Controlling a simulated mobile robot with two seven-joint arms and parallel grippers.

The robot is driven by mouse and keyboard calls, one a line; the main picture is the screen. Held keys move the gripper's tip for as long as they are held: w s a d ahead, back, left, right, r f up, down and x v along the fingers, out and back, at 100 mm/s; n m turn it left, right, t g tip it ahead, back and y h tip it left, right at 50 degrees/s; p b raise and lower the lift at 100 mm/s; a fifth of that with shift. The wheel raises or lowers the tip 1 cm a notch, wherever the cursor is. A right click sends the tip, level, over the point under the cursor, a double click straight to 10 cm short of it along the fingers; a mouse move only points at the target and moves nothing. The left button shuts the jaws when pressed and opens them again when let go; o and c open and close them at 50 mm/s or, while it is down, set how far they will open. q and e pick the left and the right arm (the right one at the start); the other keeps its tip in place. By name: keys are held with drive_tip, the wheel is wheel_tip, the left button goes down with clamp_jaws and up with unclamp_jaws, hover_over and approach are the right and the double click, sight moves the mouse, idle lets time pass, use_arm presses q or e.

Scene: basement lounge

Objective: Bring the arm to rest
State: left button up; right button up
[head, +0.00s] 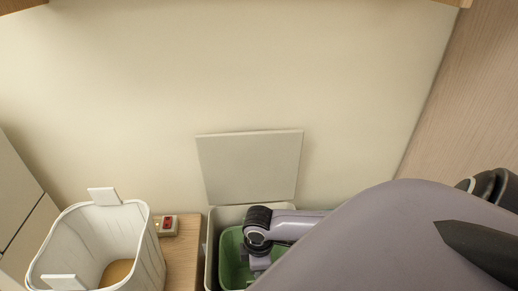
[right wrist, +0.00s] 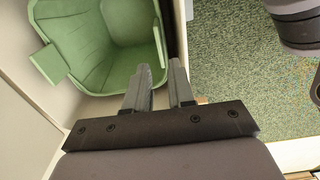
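My right arm comes in from the right in the head view. Its wrist is over a green bin (head: 232,262), and its fingers are hidden there. The fingers are by the right rim of the green bin (right wrist: 105,45), which looks empty in the part that shows. My left gripper is not in view.
The green bin sits in a pale box whose lid (head: 250,168) stands open against the wall. A white bin (head: 152,245) with tabs is at the left, near a small box with red switches (head: 167,224) on a wooden top (head: 182,262). Green carpet (right wrist: 235,65) is clear beside it.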

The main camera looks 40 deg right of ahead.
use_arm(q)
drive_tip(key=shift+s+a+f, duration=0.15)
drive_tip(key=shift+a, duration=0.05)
use_arm(e)
drive_tip(key=shift+r, duration=1.05)
